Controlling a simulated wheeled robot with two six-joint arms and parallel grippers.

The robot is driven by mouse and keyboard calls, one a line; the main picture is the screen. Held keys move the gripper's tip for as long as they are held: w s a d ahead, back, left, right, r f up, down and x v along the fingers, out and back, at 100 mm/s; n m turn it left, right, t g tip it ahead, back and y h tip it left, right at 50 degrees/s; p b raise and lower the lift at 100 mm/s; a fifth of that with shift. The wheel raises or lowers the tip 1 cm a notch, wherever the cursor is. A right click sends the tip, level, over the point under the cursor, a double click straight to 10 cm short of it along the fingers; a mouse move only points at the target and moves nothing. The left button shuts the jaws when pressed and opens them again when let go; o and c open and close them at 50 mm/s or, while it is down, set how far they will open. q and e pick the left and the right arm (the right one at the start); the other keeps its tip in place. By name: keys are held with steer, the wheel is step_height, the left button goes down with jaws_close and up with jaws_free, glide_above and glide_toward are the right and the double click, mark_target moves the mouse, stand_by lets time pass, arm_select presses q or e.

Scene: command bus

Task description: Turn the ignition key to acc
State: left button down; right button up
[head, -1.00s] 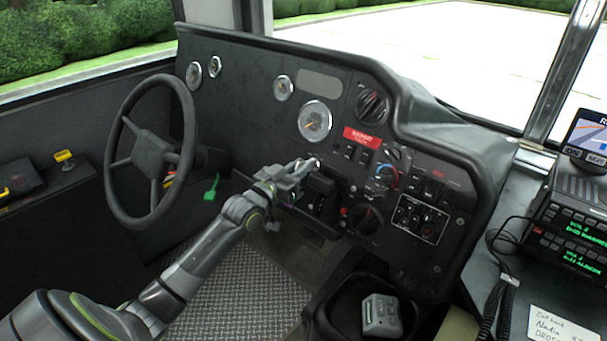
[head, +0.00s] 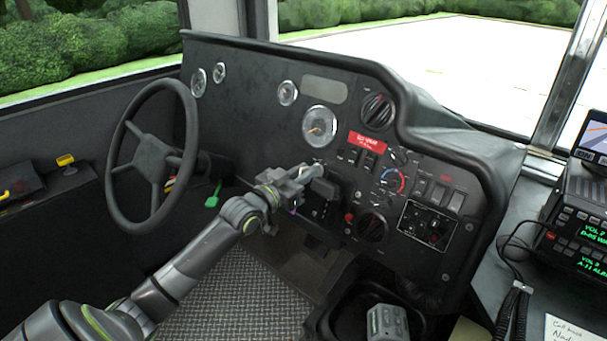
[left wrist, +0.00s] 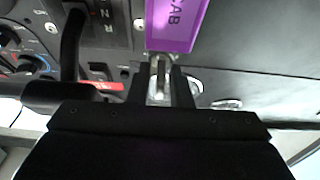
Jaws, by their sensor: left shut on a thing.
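My left gripper (head: 308,172) reaches the dashboard just below the large round gauge. In the left wrist view its two dark fingers (left wrist: 160,92) are shut on a silver metal key (left wrist: 158,72). A purple tag (left wrist: 178,25) with the letters CAB shows beside the key in that view. A small bit of purple also shows below the hand in the head view (head: 293,211). The fingers hide the key and its switch in the head view, so I cannot tell which position the key points to. My right gripper is not in view.
The steering wheel (head: 150,155) stands left of my arm, with a green tag (head: 213,195) hanging by its column. A black lever block (head: 323,192) sits close right of the hand. Knobs and switches (head: 372,228) fill the panel further right.

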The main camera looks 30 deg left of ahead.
arm_select(q)
steer(key=shift+f, duration=0.15)
steer(key=c, duration=1.6)
jaws_free()
steer(key=shift+o, duration=0.2)
